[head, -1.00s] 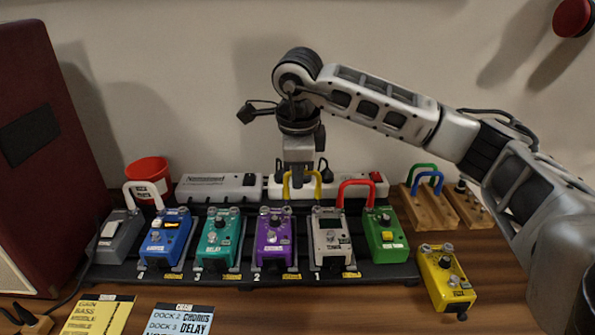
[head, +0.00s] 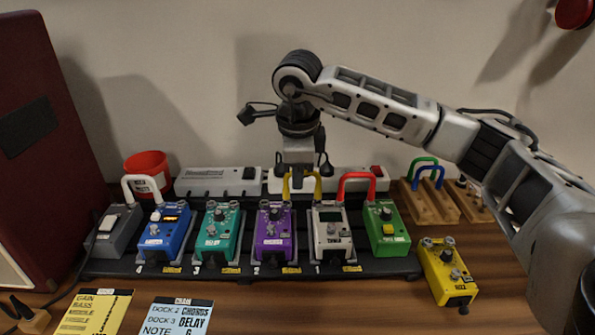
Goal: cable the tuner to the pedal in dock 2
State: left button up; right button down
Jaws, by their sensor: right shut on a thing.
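The white tuner pedal (head: 331,241) stands in the dock marked 1 on the black board. The purple pedal (head: 274,243) stands to its left in the dock marked 2. A short yellow patch cable (head: 318,187) arches at the back edges of these two pedals, one leg behind each. My right gripper (head: 300,183) comes down from above and is shut on the yellow cable's top. I cannot tell whether its plugs are fully seated in the jacks. My left gripper is not in view.
A red cable (head: 357,175) links tuner and green pedal (head: 386,231). A white cable (head: 143,180) links grey pedal (head: 112,231) and blue pedal (head: 164,234). A teal pedal (head: 218,238) stands between blue and purple. A yellow pedal (head: 447,271) lies off the board. Wooden racks (head: 431,205) stand right.

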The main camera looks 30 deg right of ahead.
jog(key=shift+f, duration=0.2)
jog(key=c, duration=1)
grip_release()
jog(key=shift+c, duration=0.2)
